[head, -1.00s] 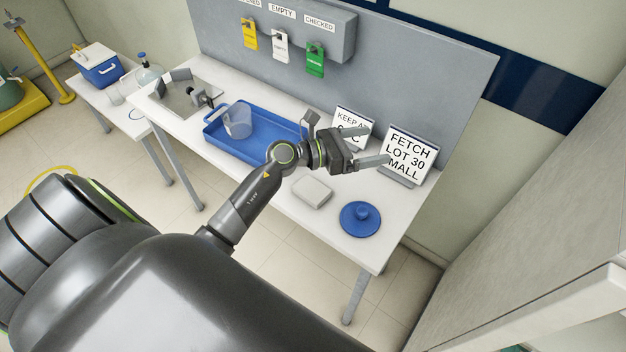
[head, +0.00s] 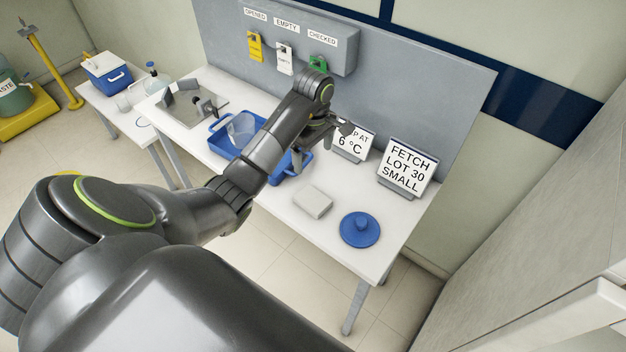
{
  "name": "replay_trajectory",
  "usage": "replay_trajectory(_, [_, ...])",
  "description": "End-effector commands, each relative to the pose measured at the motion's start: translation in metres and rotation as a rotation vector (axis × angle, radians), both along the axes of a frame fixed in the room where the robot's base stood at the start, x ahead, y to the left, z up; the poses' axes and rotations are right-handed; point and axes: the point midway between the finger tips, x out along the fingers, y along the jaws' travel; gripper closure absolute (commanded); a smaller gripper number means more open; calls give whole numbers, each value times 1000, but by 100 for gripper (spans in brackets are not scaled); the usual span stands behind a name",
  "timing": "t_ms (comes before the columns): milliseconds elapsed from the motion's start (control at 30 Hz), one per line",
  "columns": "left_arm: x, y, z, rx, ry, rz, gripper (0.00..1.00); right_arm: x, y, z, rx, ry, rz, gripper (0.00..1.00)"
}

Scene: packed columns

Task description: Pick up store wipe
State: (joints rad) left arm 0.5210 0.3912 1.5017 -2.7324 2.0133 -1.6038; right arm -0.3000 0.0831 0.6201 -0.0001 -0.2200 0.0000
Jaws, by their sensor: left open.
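A pale grey-white folded block, which looks like the store wipe (head: 312,202), lies flat on the white table (head: 352,262) near its front edge. My left gripper (head: 321,145) is open and empty. It is above the back part of the table, beyond the wipe and beside the blue tray, with its fingers apart. It does not touch the wipe, which shows whole. My right gripper is not in view.
A blue round lid with a knob (head: 360,229) lies right of the wipe. Two sign cards (head: 407,165) stand at the back. A blue tray (head: 217,142) holding a clear jug (head: 240,130) is partly hidden by my arm. A grey panel with coloured tags (head: 255,47) rises behind.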

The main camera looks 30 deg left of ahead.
Motion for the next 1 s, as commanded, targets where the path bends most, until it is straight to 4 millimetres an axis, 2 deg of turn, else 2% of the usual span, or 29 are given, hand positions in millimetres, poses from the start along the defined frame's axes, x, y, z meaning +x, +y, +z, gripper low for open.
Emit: replay_trajectory(1000, [-1, -1, -113, -4, -2, 2, 11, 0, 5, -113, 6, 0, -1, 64])
